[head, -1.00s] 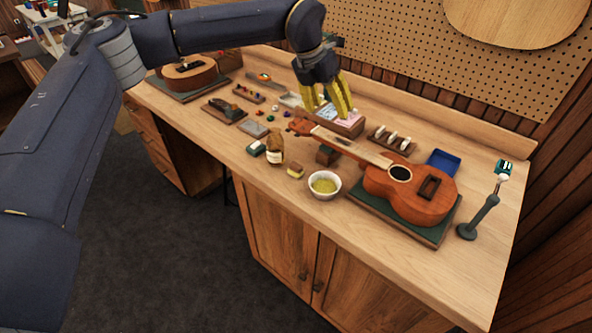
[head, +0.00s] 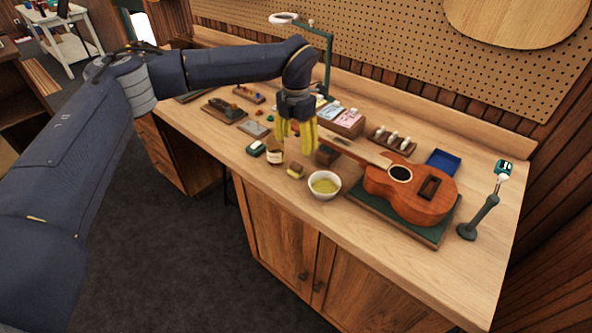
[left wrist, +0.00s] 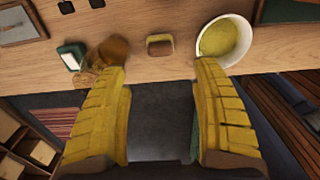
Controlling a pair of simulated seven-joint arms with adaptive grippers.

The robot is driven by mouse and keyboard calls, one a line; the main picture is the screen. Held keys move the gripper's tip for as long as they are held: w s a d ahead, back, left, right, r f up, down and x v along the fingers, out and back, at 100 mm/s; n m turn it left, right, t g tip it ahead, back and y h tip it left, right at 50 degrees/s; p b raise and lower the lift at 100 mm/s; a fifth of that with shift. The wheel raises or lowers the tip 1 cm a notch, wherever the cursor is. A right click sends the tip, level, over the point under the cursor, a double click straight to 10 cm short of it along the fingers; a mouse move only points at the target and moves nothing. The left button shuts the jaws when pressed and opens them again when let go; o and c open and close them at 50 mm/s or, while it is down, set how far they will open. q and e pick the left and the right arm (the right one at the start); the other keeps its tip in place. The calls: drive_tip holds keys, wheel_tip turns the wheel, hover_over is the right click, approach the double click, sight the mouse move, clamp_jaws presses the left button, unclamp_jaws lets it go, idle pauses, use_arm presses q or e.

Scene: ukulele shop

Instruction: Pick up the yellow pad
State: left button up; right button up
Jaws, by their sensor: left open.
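The yellow pad (head: 296,171) is a small block with a brown layer, lying on the workbench near its front edge, just left of the white bowl. In the left wrist view the pad (left wrist: 160,45) lies beyond the fingertips, roughly centred between them. My left gripper (head: 294,146) has yellow ribbed fingers pointing down above the bench, behind and above the pad, and is open and empty. Its fingers (left wrist: 160,72) are spread wide in the left wrist view. My right gripper is in neither view.
A white bowl (head: 325,194) of yellowish content stands close right of the pad. A brown jar (head: 275,157) and a small green box (head: 256,149) stand to its left. A ukulele (head: 413,197) lies on a green mat at the right, its neck behind the pad.

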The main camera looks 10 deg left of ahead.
sight(296, 164)
use_arm(q)
drive_tip(key=shift+f, duration=4.75)
drive_tip(key=c, duration=1.1)
